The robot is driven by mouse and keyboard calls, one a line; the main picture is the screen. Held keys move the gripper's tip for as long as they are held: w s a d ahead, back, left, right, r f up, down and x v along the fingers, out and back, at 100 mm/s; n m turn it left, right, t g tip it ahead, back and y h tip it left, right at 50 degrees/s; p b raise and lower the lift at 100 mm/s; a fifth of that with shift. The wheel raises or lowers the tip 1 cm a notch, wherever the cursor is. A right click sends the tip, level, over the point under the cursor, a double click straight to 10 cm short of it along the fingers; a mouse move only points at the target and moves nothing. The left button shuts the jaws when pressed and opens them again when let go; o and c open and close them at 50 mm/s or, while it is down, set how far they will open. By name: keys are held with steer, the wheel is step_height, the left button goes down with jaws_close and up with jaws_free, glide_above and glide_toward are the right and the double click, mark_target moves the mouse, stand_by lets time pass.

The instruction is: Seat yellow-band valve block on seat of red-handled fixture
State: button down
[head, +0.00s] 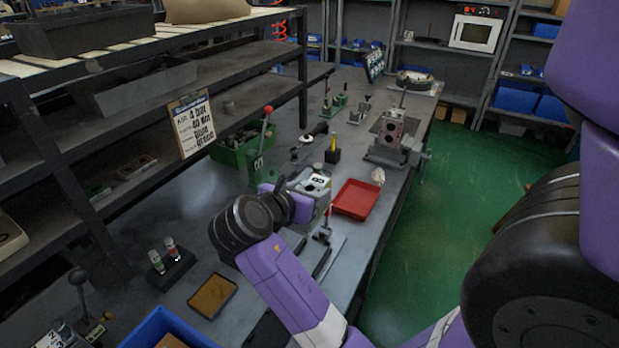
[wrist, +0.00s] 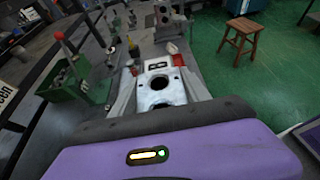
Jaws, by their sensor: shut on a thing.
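My gripper (wrist: 158,82) is shut on a pale grey-white valve block (wrist: 162,92), with a finger on either side of it. The block has a round dark hole in its top and a small black-and-white label. In the head view the block (head: 317,181) shows beyond my wrist, above the bench. I cannot make out a yellow band on it. A green fixture with a red-knobbed lever (head: 256,162) stands left of the block; it also shows at the left in the wrist view (wrist: 66,78). Its seat is not clear. A smaller red-handled device (head: 326,226) is close below the block.
A red tray (head: 357,199) lies right of the block. A grey machine fixture (head: 392,138) stands farther back. A small black holder with a yellow item (head: 333,150) is between them. A clipboard (head: 193,124) hangs on the left shelf. A brown-filled tray (head: 212,296) is at the front.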

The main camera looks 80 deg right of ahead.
steer(key=f+p, duration=0.1)
steer(key=f, duration=0.2)
steer(key=f+p, duration=0.1)
steer(key=f, duration=0.3)
steer(key=shift+s+d, duration=0.1)
steer(key=shift+s, duration=0.1)
steer(key=shift+w+d+f, duration=0.15)
steer(key=shift+w+d, duration=0.05)
steer(key=shift+w, duration=0.15)
steer(key=shift+r+p, duration=0.2)
steer(key=shift+p, duration=0.8)
step_height(320, 180, down, 6)
steer(key=b, duration=0.2)
steer(key=shift+p, duration=1.85)
stand_by(1.2)
steer(key=shift+f+b, duration=0.55)
steer(key=shift+f, duration=1.1)
stand_by(0.6)
